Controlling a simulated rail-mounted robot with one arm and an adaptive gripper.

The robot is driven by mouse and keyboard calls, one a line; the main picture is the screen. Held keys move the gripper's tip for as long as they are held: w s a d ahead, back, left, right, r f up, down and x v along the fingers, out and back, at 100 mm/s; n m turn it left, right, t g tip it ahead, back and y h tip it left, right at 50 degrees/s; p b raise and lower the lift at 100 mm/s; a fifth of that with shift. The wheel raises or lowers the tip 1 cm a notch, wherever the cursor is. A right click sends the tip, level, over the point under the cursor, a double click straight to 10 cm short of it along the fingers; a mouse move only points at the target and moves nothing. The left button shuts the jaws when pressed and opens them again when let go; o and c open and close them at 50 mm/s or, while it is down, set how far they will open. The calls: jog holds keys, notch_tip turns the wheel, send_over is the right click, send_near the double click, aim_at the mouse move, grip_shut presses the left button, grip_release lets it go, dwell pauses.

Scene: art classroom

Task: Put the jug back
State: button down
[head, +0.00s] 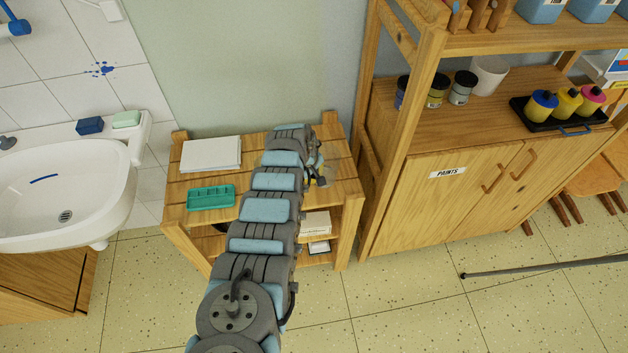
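My arm reaches from the bottom of the head view over a small wooden shelf unit (350,188). My gripper (318,175) is at its far end, above the right part of the top board. It is small and partly hidden by my arm, so I cannot tell whether it is open or shut. A small yellow patch shows beside it; I cannot tell what it is. No jug can be made out for certain. A plain white container (490,75) stands upright on the paints cabinet (440,205), with no handle visible.
White paper (211,154) and a green tray (211,197) lie on the shelf unit's left side. A white sink (60,200) is at left. Jars (462,88) and a black tray (535,122) of paint bottles stand on the cabinet. A grey pole (540,267) crosses above the floor.

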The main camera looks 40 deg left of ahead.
jog(key=shift+a+f, duration=0.1)
jog(key=shift+f, duration=0.15)
jog(key=c, duration=1.2)
grip_release()
jog(key=shift+c, duration=0.2)
jog(key=p+v, duration=0.6)
jog(key=v, duration=0.6)
jog(key=shift+p, duration=0.3)
